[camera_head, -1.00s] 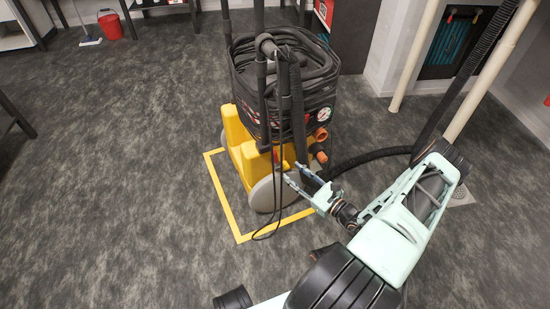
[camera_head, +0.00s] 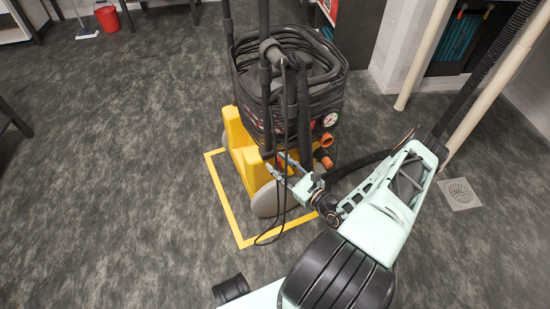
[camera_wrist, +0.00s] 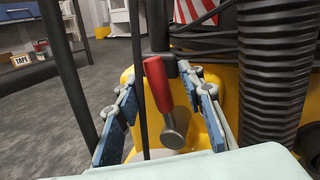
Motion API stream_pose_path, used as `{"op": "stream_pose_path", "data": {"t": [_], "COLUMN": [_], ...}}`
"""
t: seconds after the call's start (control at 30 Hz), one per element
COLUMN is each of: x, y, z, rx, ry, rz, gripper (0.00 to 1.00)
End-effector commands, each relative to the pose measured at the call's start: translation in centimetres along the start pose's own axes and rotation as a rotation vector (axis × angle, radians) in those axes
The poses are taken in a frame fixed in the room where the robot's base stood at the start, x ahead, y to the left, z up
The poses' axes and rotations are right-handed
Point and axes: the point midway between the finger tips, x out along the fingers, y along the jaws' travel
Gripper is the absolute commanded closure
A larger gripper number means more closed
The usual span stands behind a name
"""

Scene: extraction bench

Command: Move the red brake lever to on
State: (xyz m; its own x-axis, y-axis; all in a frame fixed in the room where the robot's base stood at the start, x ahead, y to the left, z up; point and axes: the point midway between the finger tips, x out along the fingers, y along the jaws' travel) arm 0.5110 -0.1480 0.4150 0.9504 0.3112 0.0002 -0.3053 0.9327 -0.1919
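The red brake lever (camera_wrist: 158,84) stands on a yellow machine (camera_head: 240,145) and leans slightly left in the wrist view, with a round metal end (camera_wrist: 173,136) at its lower part. My gripper (camera_head: 275,162) is at the machine's lower front, above the grey wheel (camera_head: 266,200). In the wrist view my gripper (camera_wrist: 158,76) is open, with one blue-padded finger on each side of the lever. Neither finger visibly touches the lever. In the head view the lever is hidden or too small to make out at the fingers.
Black cables (camera_head: 280,210) hang in front of the machine, and one thin cable runs between the fingers in the wrist view. A ribbed black hose (camera_wrist: 268,75) stands close right of the gripper. Yellow floor tape (camera_head: 221,192) surrounds the machine.

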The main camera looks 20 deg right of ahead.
Motion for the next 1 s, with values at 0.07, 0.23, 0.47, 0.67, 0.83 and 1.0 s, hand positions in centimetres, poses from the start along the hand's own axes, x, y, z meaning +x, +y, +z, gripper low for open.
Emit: {"op": "stream_pose_path", "data": {"t": [0.07, 0.23, 0.47, 0.67, 0.83, 1.0], "x": [0.03, 0.04, 0.03, 0.02, 0.03, 0.02], "y": [0.07, 0.07, 0.06, 0.06, 0.06, 0.02], "z": [0.00, -0.01, -0.02, -0.02, -0.02, -0.02], "rx": [0.000, 0.000, 0.000, 0.000, 0.000, -0.004], "ry": [0.000, 0.000, 0.000, 0.001, 0.001, 0.002], "rz": [-0.001, -0.001, -0.001, 0.000, 0.000, 0.000], "gripper": [0.64, 0.64, 0.86, 1.00, 1.00, 1.00]}}
